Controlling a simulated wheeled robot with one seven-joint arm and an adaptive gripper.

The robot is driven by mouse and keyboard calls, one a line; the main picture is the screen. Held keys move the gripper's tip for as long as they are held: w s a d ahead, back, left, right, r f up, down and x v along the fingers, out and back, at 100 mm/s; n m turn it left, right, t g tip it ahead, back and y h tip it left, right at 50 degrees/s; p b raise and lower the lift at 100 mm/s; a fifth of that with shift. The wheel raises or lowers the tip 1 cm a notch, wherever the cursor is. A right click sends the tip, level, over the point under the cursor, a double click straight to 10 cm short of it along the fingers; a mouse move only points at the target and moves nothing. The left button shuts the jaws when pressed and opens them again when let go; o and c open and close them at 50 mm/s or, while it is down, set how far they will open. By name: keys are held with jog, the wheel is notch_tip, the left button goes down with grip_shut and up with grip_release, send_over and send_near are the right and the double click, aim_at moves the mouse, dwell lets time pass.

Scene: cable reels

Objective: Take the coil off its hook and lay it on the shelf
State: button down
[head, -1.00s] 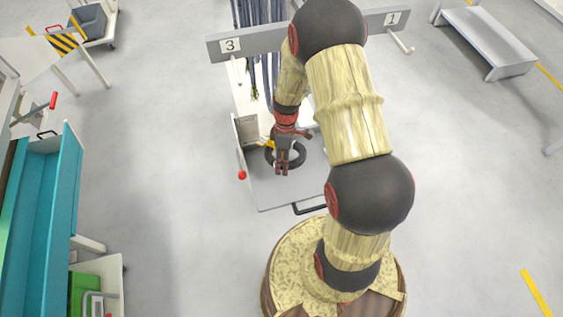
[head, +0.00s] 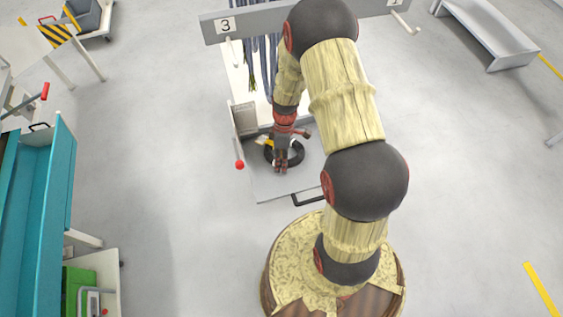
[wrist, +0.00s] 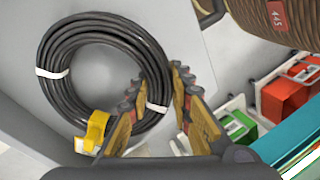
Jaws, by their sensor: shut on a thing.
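The coil is a black ring of cable with white ties and a yellow tag. In the head view the coil (head: 298,157) shows over the grey shelf plate (head: 268,188), partly hidden by my gripper (head: 281,167). In the wrist view the coil (wrist: 125,38) fills the left side, with its tag at the lower left. My gripper (wrist: 163,98) is shut on the coil's rim, one finger on each side. I cannot tell whether the coil touches the shelf or hangs just above it.
A grey rail carries the plate marked 3 (head: 226,26). A red-tipped rod (head: 239,164) sticks out at the shelf's left. Long dark cables (head: 264,70) hang behind. A teal bin (head: 40,190) stands at the left. The floor at right is mostly clear.

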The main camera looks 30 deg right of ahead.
jog(key=c, duration=1.5)
grip_release()
jog(key=shift+o, duration=0.6)
jog(key=o, duration=0.4)
jog(key=shift+o, duration=0.5)
jog(key=shift+r, duration=0.1)
jog(key=p+v, duration=0.5)
jog(key=v, duration=0.5)
